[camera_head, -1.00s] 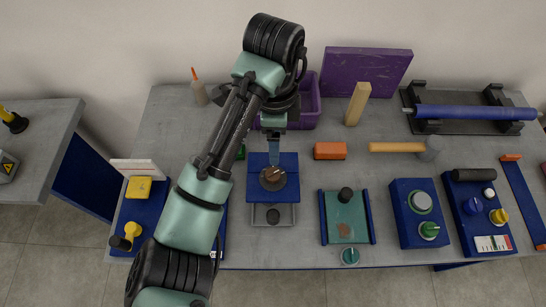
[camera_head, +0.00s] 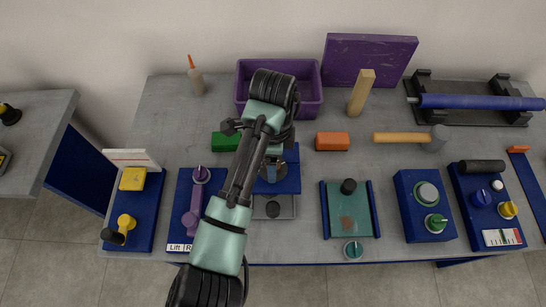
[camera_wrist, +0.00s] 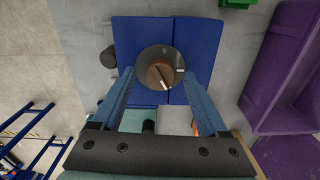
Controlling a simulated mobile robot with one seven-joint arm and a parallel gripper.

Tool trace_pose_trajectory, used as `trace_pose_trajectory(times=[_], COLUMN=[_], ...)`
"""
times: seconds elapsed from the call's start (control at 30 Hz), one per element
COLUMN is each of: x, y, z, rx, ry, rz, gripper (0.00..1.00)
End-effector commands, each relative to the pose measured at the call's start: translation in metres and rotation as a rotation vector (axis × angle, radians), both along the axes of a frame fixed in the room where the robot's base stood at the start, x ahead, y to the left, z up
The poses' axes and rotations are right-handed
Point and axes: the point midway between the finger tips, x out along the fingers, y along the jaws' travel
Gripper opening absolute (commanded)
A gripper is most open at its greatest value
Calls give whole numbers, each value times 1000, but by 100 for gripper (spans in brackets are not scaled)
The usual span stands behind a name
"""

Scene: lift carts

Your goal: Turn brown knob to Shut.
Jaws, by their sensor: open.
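The brown knob (camera_wrist: 160,75) sits on a round dark dial (camera_wrist: 148,56) on a blue panel (camera_wrist: 143,29) in the wrist view. The knob has a pale pointer mark toward its lower right, and the dial has a small white mark at its right edge. My gripper (camera_wrist: 159,72) is open, with its two blue-grey fingers on either side of the knob in that view. I cannot tell whether they touch it or how far above it they are. In the head view my arm hides the knob, but part of the blue panel (camera_head: 292,180) shows.
A purple bin (camera_head: 313,110) stands behind the panel, with a green block (camera_head: 225,142) and an orange block (camera_head: 332,141) near it. A purple lever panel (camera_head: 191,208) is to the left. A teal tray (camera_head: 348,212) and a panel with a green knob (camera_head: 434,223) are to the right.

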Motion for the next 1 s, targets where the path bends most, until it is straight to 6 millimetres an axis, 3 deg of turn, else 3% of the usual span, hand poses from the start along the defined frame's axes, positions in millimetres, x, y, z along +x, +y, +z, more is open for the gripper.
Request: trace_pose_trajectory(times=[0.17,0.6,1.0], x=[0,0,-1], y=[0,0,0], z=[0,0,2], rx=[0,0,1], ry=[0,1,3], rz=[0,0,60], gripper=[76,0,0])
